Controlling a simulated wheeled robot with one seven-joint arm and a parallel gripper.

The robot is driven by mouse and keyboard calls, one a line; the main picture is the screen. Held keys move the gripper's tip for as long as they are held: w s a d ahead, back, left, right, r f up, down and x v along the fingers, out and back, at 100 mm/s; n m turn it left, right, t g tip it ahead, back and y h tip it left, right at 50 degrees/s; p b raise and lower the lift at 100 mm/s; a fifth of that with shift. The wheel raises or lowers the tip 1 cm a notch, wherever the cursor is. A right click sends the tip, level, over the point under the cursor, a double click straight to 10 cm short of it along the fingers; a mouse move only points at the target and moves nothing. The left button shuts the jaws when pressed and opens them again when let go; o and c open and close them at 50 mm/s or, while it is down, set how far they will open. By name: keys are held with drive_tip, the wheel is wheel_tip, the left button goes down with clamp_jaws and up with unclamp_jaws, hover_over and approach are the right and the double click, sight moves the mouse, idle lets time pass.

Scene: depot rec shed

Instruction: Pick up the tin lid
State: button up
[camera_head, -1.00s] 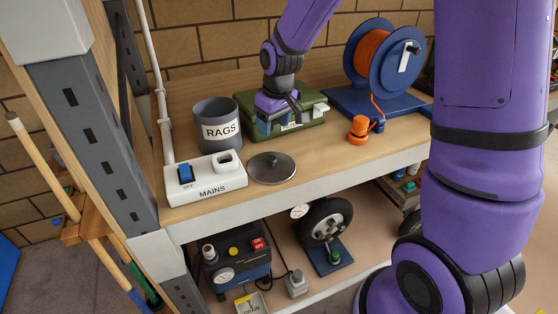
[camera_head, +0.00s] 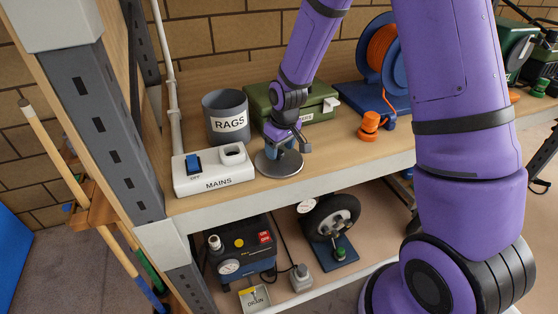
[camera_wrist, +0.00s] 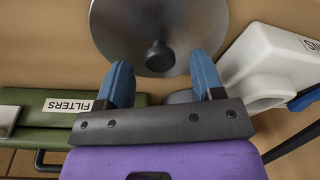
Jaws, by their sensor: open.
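The tin lid (camera_head: 270,167) is a round grey metal disc lying flat on the wooden upper shelf, just right of the white MAINS box. In the wrist view the lid (camera_wrist: 120,25) shows its dark round knob (camera_wrist: 159,56) near the middle. My gripper (camera_head: 285,151) is above the lid and hides part of it. In the wrist view its two blue fingers (camera_wrist: 162,78) are spread apart and empty, one on each side of the knob's line. Whether the fingers touch the lid cannot be told.
The MAINS box (camera_head: 214,174) is close left of the lid. The RAGS tin (camera_head: 226,112) and green FILTERS case (camera_head: 322,98) stand behind. An orange fitting (camera_head: 369,126) and blue reel (camera_head: 377,60) are to the right. The shelf's front edge (camera_head: 300,185) is near.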

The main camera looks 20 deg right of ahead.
drive_tip(key=shift+w+f, duration=0.15)
drive_tip(key=shift+f, duration=0.55)
drive_tip(key=c, duration=1)
